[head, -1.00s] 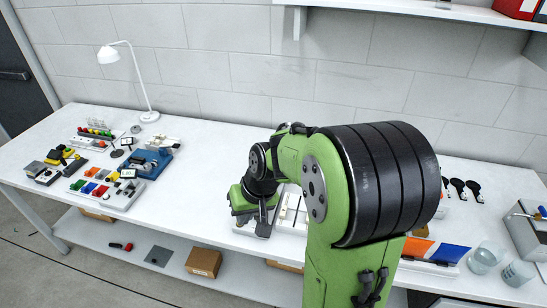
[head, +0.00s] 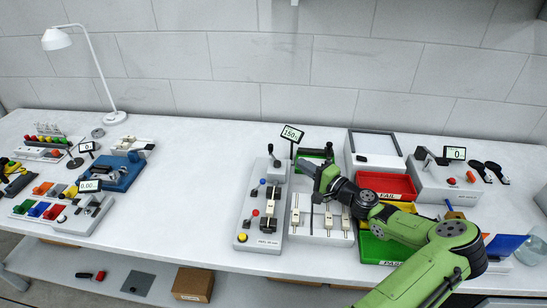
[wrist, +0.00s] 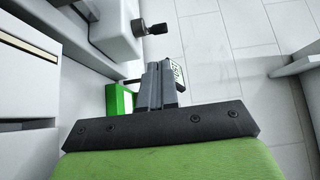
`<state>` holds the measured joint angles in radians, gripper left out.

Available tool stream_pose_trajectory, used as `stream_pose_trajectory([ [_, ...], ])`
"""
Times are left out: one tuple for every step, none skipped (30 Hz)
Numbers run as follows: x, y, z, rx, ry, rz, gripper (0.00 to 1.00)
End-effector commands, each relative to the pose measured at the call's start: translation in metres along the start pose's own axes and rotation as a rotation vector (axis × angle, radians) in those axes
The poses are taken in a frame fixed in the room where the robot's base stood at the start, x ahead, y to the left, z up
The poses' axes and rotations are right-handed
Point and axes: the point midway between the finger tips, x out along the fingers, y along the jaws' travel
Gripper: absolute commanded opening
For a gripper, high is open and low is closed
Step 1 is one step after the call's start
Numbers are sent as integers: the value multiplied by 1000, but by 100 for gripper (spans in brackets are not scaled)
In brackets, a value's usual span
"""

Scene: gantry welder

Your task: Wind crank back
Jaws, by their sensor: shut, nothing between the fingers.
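The welder unit (head: 252,225) is a grey base with a central clamp, coloured knobs and a display (head: 291,134) reading about 150. A black-knobbed lever (head: 272,155) stands at its back; I cannot tell if it is the crank. In the wrist view a dark crank-like handle (wrist: 150,29) sticks out of a grey housing (wrist: 116,28), beyond and slightly left of my fingertips and apart from them. My gripper (head: 303,163) is at the right of the welder's back end, below the display. Its fingers (wrist: 160,66) are together and empty.
A grey slotted fixture (head: 320,226) stands right of the welder. A red tray (head: 386,185) and a green tray (head: 378,249) lie near my arm. A dark green block (head: 314,154) is behind my gripper.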

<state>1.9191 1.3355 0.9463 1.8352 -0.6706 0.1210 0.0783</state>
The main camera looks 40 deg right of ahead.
Motion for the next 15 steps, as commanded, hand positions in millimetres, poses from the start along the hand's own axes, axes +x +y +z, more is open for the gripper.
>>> stream_pose_trajectory([
  [4,-2,0,-1,-1,-2,0],
  [8,-3,1,-2,-3,-2,0],
  [15,-3,2,-2,-6,-2,0],
  [21,-3,2,-1,-7,-1,0],
  [27,-3,2,-1,-7,-2,0],
  [36,-3,2,-1,-7,-1,0],
  [43,-3,2,-1,-8,-1,0],
  [50,-3,3,-1,-8,-1,0],
  [58,-3,3,-2,-7,0,0],
  [65,-3,2,-2,-7,-1,0],
  [70,-3,2,-1,-7,0,0],
  [77,-2,3,0,-6,1,0],
  [82,-3,2,0,-7,0,0],
  [86,-3,2,-1,-7,0,0],
  [91,-3,2,-1,-6,2,0],
])
